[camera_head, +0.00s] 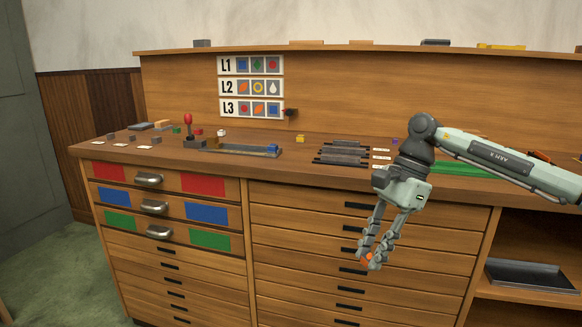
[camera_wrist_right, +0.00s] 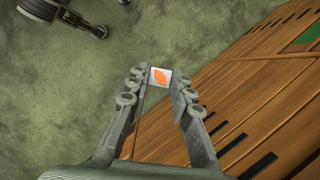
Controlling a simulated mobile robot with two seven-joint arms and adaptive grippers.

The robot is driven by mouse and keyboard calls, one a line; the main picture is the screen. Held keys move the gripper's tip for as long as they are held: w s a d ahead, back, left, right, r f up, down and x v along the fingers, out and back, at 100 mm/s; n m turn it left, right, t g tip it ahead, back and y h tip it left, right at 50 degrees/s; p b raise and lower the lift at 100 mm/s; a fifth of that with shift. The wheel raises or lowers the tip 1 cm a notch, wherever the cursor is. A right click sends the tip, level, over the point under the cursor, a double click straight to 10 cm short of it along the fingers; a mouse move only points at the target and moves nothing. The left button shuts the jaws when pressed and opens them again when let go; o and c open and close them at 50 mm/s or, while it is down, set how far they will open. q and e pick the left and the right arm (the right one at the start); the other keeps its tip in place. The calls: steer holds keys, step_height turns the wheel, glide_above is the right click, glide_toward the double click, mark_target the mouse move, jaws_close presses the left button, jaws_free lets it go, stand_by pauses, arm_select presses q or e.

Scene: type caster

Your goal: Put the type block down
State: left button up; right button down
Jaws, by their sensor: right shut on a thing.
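My right gripper (camera_head: 369,263) hangs low in front of the cabinet's drawer fronts, below the worktop, fingers pointing down. It is shut on the type block; only a bit of orange shows between the fingertips in the head view. In the right wrist view the type block (camera_wrist_right: 160,77) shows a white face with an orange leaf shape, held between the fingertips (camera_wrist_right: 159,84) above the green floor. My left gripper is in neither view.
The worktop (camera_head: 290,168) holds dark racks (camera_head: 344,151), a long tray (camera_head: 238,151), a red-knobbed lever (camera_head: 188,121) and several small blocks. A picture chart (camera_head: 251,87) labelled L1, L2, L3 hangs behind. A dark tray (camera_head: 530,273) lies on the right shelf.

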steer(key=s+d+f+n+g+h, duration=0.2)
steer(key=s+f+n, duration=0.6)
steer(key=n, duration=0.5)
steer(key=shift+s+d+f+g+h, duration=0.3)
steer(key=shift+s+d+h, duration=0.35)
steer(key=shift+h, duration=0.45)
